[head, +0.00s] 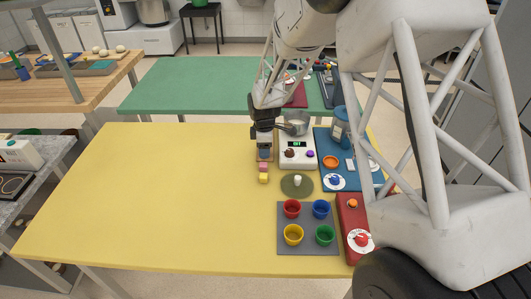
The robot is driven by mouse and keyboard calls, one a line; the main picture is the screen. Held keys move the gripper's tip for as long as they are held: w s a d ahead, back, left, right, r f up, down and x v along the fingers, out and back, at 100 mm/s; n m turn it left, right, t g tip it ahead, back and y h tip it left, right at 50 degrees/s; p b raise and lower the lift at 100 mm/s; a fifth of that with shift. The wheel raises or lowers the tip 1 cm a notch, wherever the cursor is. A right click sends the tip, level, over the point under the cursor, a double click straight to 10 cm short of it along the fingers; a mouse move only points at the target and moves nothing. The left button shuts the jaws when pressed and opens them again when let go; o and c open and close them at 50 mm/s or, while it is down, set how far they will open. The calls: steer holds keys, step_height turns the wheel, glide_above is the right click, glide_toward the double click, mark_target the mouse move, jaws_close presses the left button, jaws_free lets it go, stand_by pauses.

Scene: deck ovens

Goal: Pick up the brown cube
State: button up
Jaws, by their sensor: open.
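My gripper (264,146) points down over the far right part of the yellow table (150,190), with its jaws open. It is at the far end of a short row of small blocks: a yellow cube (263,179), a pink block (263,167) and a bluish one (264,155) right under the fingers. No clear brown cube shows in this row; the gripper hides part of its far end. A small dark brown item (290,153) sits on the white scale (297,163) just right of the gripper; its shape is too small to tell.
A purple item (310,153) is also on the scale, with a metal pot (296,122) behind. A blue tray (324,143) and red tray (346,205) lie to the right. Nearer, a grey mat (308,232) holds several coloured cups. The table's left side is clear.

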steer(key=shift+f, duration=0.4)
steer(key=c, duration=1)
steer(key=shift+r, duration=0.2)
steer(key=shift+r, duration=0.6)
step_height(320, 180, up, 2)
steer(key=shift+r, duration=0.1)
steer(key=s+d, duration=0.1)
steer(key=s, duration=0.4)
steer(key=s+d+r, duration=0.1)
steer(key=s+d, duration=0.1)
steer(key=s, duration=0.3)
steer(key=s+d, duration=0.1)
steer(key=s, duration=0.4)
steer(key=shift+s+d+r, duration=0.15)
steer(key=shift+s+d, duration=0.05)
